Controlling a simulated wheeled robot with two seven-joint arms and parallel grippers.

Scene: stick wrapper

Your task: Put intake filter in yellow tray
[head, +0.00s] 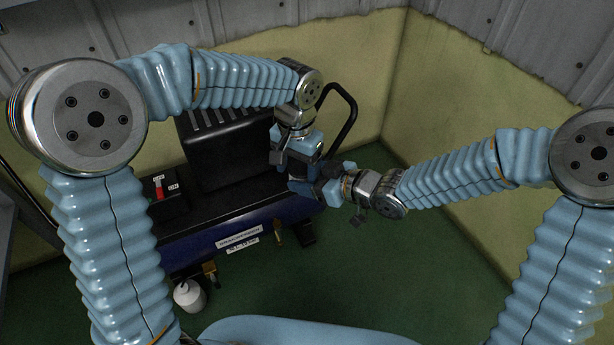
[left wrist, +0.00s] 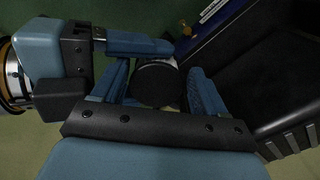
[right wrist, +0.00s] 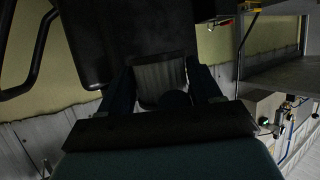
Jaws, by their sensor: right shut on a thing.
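The intake filter appears as a dark round disc (left wrist: 158,84) in the left wrist view, between the fingers of both grippers. My right gripper (head: 322,184) reaches in from the right and is shut on the filter. In the right wrist view, a dark round part (right wrist: 173,101) shows between its fingers. My left gripper (head: 298,165) is lowered from above, right beside the right gripper. Its fingers (left wrist: 158,90) stand apart on either side of the filter, with slight gaps visible. The filter is hidden by the grippers in the head view. I see no yellow tray in any view.
A black and blue compressor (head: 220,150) with a red switch (head: 159,190) stands just behind and left of the grippers. Its black handle (head: 347,108) rises close by. A white bottle (head: 189,294) hangs below. Green floor (head: 350,270) is clear in front.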

